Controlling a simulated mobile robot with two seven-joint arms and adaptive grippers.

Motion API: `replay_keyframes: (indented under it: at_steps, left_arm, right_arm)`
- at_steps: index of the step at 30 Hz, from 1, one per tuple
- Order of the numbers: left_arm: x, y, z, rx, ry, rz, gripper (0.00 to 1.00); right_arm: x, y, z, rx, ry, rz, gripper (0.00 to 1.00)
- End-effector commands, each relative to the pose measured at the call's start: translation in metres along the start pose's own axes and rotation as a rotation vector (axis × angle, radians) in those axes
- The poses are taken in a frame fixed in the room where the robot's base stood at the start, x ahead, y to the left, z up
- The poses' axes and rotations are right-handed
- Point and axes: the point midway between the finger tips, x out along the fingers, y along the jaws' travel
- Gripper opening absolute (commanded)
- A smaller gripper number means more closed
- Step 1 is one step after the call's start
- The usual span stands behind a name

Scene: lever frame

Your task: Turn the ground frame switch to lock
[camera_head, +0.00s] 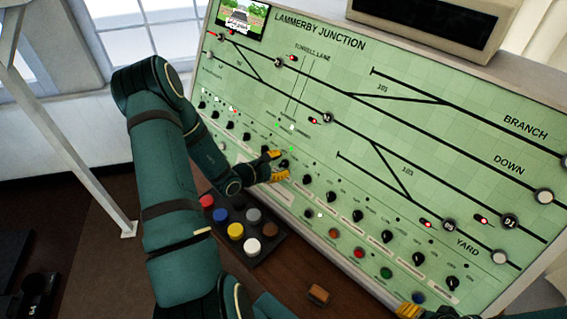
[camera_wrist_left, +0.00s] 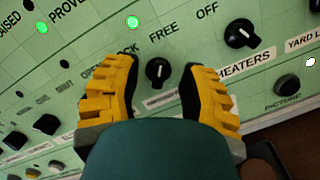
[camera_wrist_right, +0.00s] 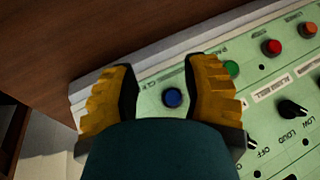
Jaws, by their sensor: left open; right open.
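The ground frame switch is a small black knob (camera_wrist_left: 158,72) on the green panel, with LOCK printed to its upper left and FREE to its upper right. Its white mark is small, and I cannot tell surely which word it points at. My left gripper (camera_wrist_left: 160,68) is open, its yellow fingers on either side of the knob with gaps between. In the head view the left gripper (camera_head: 277,166) reaches the panel, and the knob (camera_head: 284,164) shows between its fingertips. My right gripper (camera_wrist_right: 160,72) is open above the panel's lower edge, with a blue button (camera_wrist_right: 172,98) between its fingers.
Another black knob (camera_wrist_left: 241,34) marked HEATERS is right of the switch. Rows of knobs and colored buttons cover the panel's lower part. A dark tray (camera_head: 262,248) with several colored round pieces and a small brown block (camera_head: 319,294) lie on the wooden desk.

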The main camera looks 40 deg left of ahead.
Motion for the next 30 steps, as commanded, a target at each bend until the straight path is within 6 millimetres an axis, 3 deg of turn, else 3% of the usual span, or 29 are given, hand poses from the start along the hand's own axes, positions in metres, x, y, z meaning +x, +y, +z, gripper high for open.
replay_keyframes:
  at_steps: [6,16,19,20,30]
  left_arm:
    - [0.018,0.000,0.000,0.000,0.000,0.000,0.41]
    - [0.019,0.000,0.000,0.000,0.000,0.000,0.41]
    - [0.019,0.000,0.000,0.000,0.000,0.000,0.06]
    - [0.019,0.000,0.000,0.000,0.000,0.000,0.00]
    - [0.019,0.000,0.000,0.000,0.000,0.000,0.00]
  right_arm:
    - [0.000,0.000,0.000,0.000,0.000,0.000,0.47]
    - [0.000,0.000,0.000,0.000,0.000,0.000,0.47]
    - [0.000,0.000,0.000,0.000,0.000,0.000,0.47]
    - [0.000,0.000,0.000,0.000,0.000,0.000,0.47]
    - [0.000,0.000,0.000,0.000,0.000,0.000,0.47]
